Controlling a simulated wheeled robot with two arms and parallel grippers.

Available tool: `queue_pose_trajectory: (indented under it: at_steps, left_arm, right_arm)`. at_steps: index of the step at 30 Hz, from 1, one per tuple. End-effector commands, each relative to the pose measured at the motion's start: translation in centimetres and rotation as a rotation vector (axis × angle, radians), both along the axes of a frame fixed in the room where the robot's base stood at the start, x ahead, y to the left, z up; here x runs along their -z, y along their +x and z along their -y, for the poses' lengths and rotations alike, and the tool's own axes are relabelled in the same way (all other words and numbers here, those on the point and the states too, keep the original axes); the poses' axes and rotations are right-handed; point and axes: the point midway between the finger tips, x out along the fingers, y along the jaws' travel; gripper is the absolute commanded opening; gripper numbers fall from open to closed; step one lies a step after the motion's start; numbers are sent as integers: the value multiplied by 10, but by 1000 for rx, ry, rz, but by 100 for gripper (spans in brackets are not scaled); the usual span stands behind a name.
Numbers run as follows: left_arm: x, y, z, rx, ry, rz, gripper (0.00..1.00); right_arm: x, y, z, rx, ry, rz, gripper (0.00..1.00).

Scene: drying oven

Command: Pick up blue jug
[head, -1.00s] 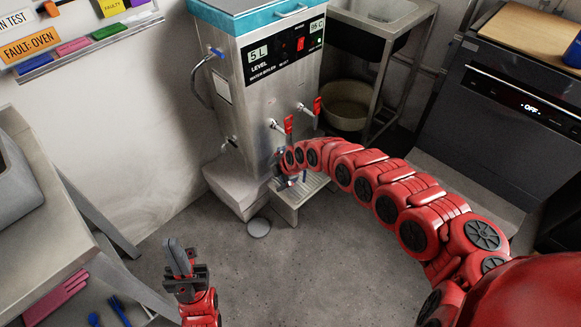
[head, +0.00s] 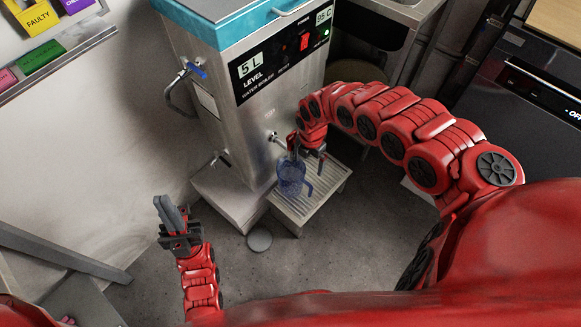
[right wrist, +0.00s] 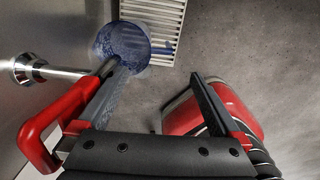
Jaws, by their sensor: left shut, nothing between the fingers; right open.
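The see-through blue jug (head: 291,180) stands upright on the slatted drip tray below the boiler's tap, its handle toward the right. In the right wrist view the jug (right wrist: 122,44) shows at the top, partly covered by one finger. My right gripper (head: 308,152) is open beside the tap, just above the jug; in the right wrist view its fingers (right wrist: 155,72) are spread with nothing held between them. Whether a finger touches the jug cannot be told. My left gripper (head: 170,212) is shut and empty, pointing up at the lower left.
The water boiler (head: 240,110) stands behind the jug, with a tap (head: 276,141) close to my right gripper. The slatted drip tray (head: 325,190) has bare room right of the jug. A round floor drain (head: 259,239) lies in front. A dark appliance (head: 525,130) stands at right.

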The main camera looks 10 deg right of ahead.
Motion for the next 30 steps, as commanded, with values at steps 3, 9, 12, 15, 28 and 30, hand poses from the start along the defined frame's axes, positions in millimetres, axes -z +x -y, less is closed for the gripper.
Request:
queue_pose_trajectory:
  at_steps: [3, 9, 12, 15, 28, 30]
  left_arm:
    - [24, 0, 0, 0, 0, -1, 0]
    - [59, 0, 0, 0, 0, -1, 0]
    - [65, 0, 0, 0, 0, 0, 0]
    - [70, 0, 0, 0, 0, -1, 0]
    - [91, 0, 0, 0, 0, -1, 0]
    - [94, 0, 0, 0, 0, -1, 0]
  right_arm:
    - [27, -2, -1, 2, 4, -4, 100]
    - [72, -1, -3, 1, 5, -3, 100]
    - [91, -2, -2, 1, 3, -5, 100]
    - [105, -1, -1, 2, 2, -2, 100]
    - [157, -2, -3, 2, 5, -2, 100]
    - [166, -2, -2, 1, 4, -3, 100]
